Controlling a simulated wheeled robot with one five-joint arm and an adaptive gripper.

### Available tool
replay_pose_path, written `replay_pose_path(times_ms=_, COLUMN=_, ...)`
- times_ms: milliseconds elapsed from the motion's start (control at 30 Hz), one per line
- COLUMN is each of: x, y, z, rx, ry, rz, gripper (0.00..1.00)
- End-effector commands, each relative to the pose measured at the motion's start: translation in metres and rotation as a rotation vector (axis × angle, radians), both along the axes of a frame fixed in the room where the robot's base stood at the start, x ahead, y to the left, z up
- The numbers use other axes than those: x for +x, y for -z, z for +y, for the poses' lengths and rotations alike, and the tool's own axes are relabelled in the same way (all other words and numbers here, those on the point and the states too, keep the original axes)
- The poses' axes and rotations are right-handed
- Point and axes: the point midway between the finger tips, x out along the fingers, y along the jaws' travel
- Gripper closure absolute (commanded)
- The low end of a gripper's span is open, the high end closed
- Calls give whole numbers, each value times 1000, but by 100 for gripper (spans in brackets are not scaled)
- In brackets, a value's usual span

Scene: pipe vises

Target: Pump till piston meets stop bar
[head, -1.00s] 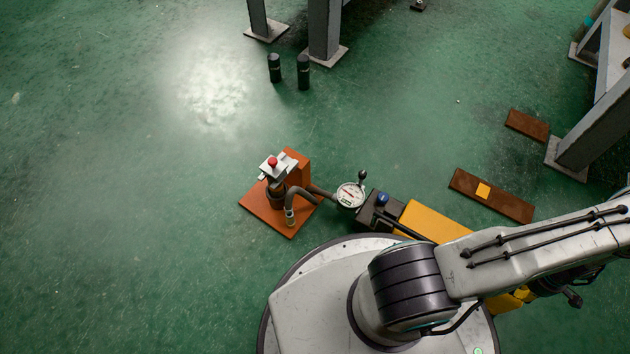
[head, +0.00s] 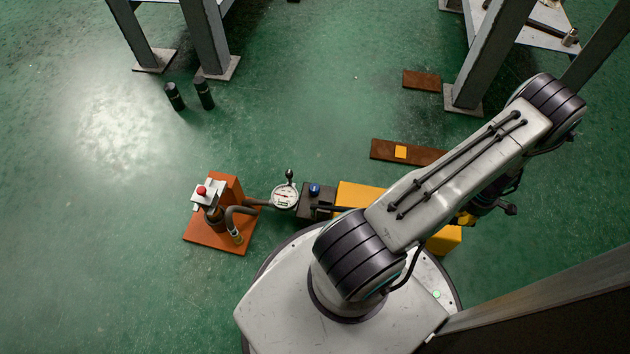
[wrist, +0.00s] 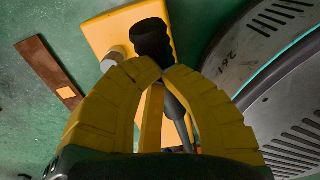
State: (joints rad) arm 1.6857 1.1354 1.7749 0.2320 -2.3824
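An orange stand (head: 230,190) sits on the floor left of my base. It carries a dark cylinder (head: 214,219) under a grey top plate (head: 209,191) with a red knob. From above I cannot tell the gap between piston and stop bar. A hose links the cylinder to a round gauge (head: 285,196) and a yellow pump (head: 358,194) with a blue knob. In the wrist view, my gripper (wrist: 163,71) has its yellow fingertips nearly together. A black handle grip (wrist: 151,40) shows just beyond the tips, apparently not enclosed. My arm partly hides the pump in the head view.
Rusty plates lie on the floor, one with a yellow square (head: 400,152), another farther back (head: 421,80). Two black cylinders (head: 204,93) stand by grey table legs at back left. A grey post (head: 490,55) stands at right. Floor left of the stand is clear.

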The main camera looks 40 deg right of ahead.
Motion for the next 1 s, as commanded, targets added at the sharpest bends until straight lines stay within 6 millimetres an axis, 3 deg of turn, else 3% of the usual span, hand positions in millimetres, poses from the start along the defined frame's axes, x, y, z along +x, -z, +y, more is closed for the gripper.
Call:
replay_pose_path(times_ms=600, x=15, y=-70, z=12, rx=-1, ry=0, rz=0, gripper=100)
replay_pose_path(times_ms=1000, x=16, y=-75, z=14, rx=0, ry=0, rz=0, gripper=100)
